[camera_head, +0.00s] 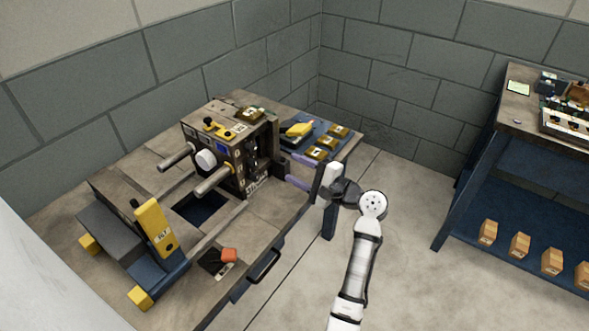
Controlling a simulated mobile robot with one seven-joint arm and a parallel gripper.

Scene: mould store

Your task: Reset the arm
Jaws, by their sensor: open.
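My arm (359,265) reaches up from the lower right, with its wrist bent to the left. My gripper (291,168) points left, its two lavender fingers apart with nothing visible between them. It is at the right side of the dark block-shaped machine (226,148) on the workbench. I cannot tell whether the fingers touch the machine.
A blue shelf table (468,190) stands right. Floor (415,220) between them is clear.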

